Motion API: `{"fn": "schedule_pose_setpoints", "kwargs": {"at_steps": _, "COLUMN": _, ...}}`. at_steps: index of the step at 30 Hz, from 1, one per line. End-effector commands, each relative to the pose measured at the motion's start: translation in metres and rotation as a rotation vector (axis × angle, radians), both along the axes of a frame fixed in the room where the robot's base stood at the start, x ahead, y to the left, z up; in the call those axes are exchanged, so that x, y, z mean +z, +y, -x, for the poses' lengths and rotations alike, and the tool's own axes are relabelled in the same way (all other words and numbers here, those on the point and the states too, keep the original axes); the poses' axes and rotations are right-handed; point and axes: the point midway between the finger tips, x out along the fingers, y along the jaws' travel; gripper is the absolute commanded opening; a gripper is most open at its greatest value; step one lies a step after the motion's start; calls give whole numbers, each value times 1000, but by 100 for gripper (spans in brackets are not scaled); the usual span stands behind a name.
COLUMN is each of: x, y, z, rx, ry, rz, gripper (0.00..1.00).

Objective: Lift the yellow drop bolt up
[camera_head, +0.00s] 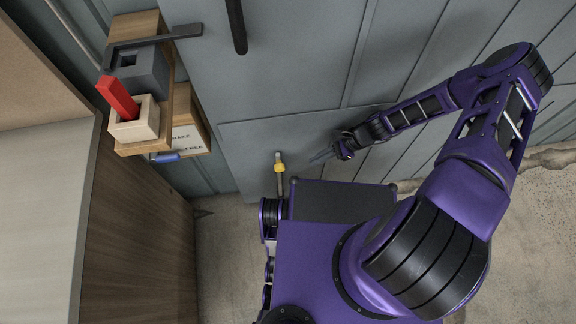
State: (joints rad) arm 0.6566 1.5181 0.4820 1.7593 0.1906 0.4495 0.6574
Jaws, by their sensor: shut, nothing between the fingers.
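The yellow drop bolt (280,168) shows in the head view as a small yellow part on a thin metal rod. It sits low on the grey panelled door (240,125), just above the top edge of my dark base. My gripper (322,157) is to the right of the bolt, at the end of my purple arm, and is apart from it. Its thin fingers point left toward the bolt and are shut with nothing between them. The lower end of the rod is hidden behind my body.
A dark bar (236,25) shows at the top. A wooden cabinet (135,230) stands at left.

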Motion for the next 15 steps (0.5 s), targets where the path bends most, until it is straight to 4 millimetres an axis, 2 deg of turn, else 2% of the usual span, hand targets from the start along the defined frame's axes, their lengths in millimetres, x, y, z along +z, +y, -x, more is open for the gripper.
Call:
{"fn": "schedule_pose_setpoints", "kwargs": {"at_steps": 8, "x": -2, "y": 2, "z": 1, "rx": 3, "ry": 0, "rz": 1, "gripper": 0}}
{"fn": "schedule_pose_setpoints", "kwargs": {"at_steps": 15, "x": -28, "y": 26, "z": 7, "rx": 4, "ry": 1, "rz": -1, "gripper": 0}}
